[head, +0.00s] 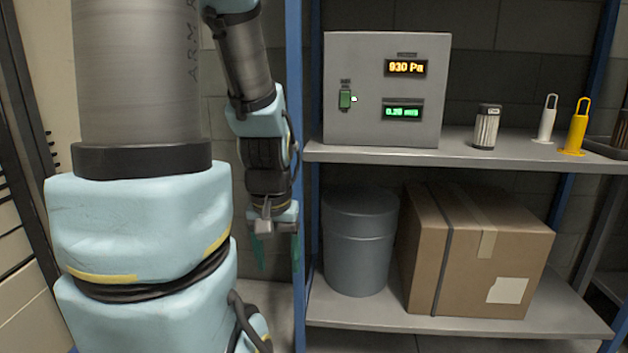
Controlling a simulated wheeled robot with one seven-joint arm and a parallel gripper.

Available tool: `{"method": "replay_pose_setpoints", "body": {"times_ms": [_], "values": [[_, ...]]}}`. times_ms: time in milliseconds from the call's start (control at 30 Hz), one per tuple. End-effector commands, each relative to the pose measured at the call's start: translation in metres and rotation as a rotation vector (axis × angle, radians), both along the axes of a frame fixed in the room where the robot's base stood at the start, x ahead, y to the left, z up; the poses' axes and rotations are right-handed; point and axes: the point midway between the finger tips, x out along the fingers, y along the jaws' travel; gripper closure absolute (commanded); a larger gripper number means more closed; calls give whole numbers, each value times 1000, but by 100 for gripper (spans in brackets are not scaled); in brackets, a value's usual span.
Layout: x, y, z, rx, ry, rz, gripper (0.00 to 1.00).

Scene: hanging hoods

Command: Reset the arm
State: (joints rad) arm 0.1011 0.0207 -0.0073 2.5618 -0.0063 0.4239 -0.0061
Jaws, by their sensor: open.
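My arm fills the left of the head view, with light blue joints and grey metal links. My gripper (277,252) hangs at the end of it, pointing down, just left of the blue shelf post (295,120). Its two green fingers are apart, and nothing shows between them. The gripper is beside the shelf unit and apart from the things on it. Part of the wrist overlaps the post in the picture.
The upper shelf (385,148) bears a grey control box (365,100) with lit displays, a small canister (486,128), a white holder (547,120) and a yellow one (577,130). The lower shelf (450,328) bears a grey drum (358,245) and a cardboard box (480,250).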

Motion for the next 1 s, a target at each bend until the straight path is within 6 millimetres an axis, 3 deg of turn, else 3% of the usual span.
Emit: {"method": "replay_pose_setpoints", "body": {"times_ms": [33, 167, 500, 700, 1000], "values": [[0, 0, 21, 0, 0, -1, 31], [1, 0, 50, 0, -2, -2, 31], [1, 0, 144, 0, -3, -3, 31], [1, 0, 165, 0, -3, -3, 31], [1, 0, 164, 0, -4, -3, 31]]}}
